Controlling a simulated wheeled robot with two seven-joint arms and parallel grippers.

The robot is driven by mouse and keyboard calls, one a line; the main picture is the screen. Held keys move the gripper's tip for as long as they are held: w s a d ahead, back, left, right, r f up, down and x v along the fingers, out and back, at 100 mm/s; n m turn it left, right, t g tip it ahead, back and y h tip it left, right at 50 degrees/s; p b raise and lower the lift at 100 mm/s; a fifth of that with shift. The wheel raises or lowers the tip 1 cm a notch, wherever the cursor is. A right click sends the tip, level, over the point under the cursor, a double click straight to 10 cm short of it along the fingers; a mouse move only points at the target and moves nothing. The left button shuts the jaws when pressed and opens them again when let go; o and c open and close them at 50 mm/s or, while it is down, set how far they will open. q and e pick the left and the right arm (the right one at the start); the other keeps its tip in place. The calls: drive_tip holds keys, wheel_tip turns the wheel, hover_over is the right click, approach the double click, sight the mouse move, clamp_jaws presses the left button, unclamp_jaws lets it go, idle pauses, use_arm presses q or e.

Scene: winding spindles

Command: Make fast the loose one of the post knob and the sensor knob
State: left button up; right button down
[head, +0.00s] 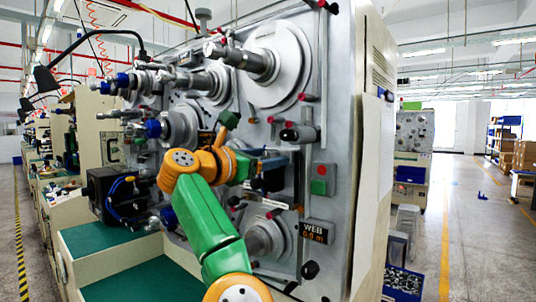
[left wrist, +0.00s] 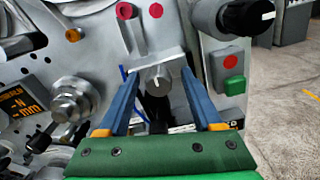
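My left gripper (left wrist: 158,74) is open in the left wrist view, its two blue fingers on either side of a grey round knob (left wrist: 158,80) below a metal bracket. Gaps show between the fingers and the knob, so it is not gripped. In the head view the left gripper (head: 284,158) is at the machine's front panel; its arm hides part of the panel, and the knob cannot be made out there. A black knob with a silver face (left wrist: 249,16) is at the upper right. I cannot tell which is the post or sensor knob, or which is loose. My right gripper is not in view.
A box with red and green buttons (head: 322,180) is right of the gripper. Red-tipped rods (left wrist: 125,12) stick out above it. A metal roller end (left wrist: 72,100) stands at the left. A WEB display (head: 316,233) sits lower on the panel. The floor aisle at the right is open.

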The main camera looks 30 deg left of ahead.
use_arm(q)
drive_tip(key=shift+s+a, duration=0.1)
drive_tip(key=shift+s, duration=0.05)
clamp_jaws()
drive_tip(key=shift+m, duration=0.4)
drive_tip(key=m+b, duration=0.1)
drive_tip(key=m, duration=0.4)
drive_tip(key=m+b, duration=0.1)
drive_tip(key=m, duration=0.5)
drive_tip(key=m+b, duration=0.1)
drive_tip(key=m, duration=0.5)
drive_tip(key=shift+m, duration=0.3)
drive_tip(key=m, duration=0.5)
drive_tip(key=shift+m, duration=0.4)
